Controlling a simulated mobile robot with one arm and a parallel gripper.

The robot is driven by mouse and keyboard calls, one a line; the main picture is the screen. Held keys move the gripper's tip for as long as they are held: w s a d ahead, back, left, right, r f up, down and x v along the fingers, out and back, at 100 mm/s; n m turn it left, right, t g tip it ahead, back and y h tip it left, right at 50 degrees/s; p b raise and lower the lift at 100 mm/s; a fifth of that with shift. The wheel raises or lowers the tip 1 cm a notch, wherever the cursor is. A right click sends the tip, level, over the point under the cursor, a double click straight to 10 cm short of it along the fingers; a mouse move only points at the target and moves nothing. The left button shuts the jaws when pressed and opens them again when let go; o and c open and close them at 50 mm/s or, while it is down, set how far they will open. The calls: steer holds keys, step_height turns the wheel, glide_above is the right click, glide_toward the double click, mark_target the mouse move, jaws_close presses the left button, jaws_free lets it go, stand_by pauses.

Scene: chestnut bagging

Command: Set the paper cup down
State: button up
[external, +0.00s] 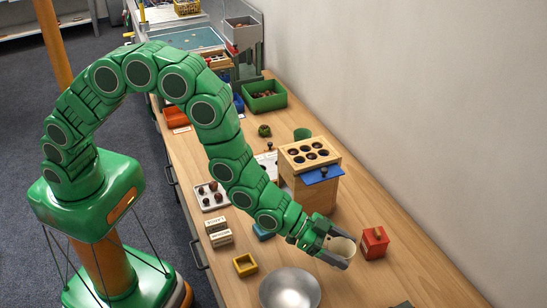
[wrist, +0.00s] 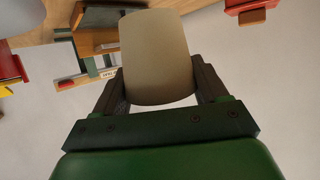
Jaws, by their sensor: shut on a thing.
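The paper cup (external: 343,247) is off-white and sits between the fingers of my gripper (external: 336,254) in the external view. In the wrist view the cup (wrist: 157,62) fills the space between the two dark fingers of my gripper (wrist: 158,92), which are shut on its sides. In the external view the gripper is over the near part of the wooden table (external: 365,290), between a metal bowl and a red box. Whether the cup's base touches the table is hidden by the gripper.
The metal bowl (external: 290,289) is left of the cup and the red box (external: 374,242) is close on its right. A wooden box with holes (external: 312,155) and a blue flap stands behind. A yellow square frame (external: 246,264) lies left. Bare table lies right of the bowl.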

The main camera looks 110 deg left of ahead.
steer(key=shift+w+a+f, duration=0.1)
steer(key=shift+w+f, duration=0.9)
steer(key=shift+f, duration=0.2)
steer(key=shift+w+a+f, duration=0.1)
steer(key=shift+w+f, duration=0.9)
steer(key=shift+f, duration=1.75)
steer(key=o, duration=1)
steer(key=shift+f, duration=0.1)
steer(key=shift+s, duration=0.1)
steer(key=v, duration=1.1)
steer(key=shift+s+r, duration=0.3)
steer(key=shift+r, duration=0.1)
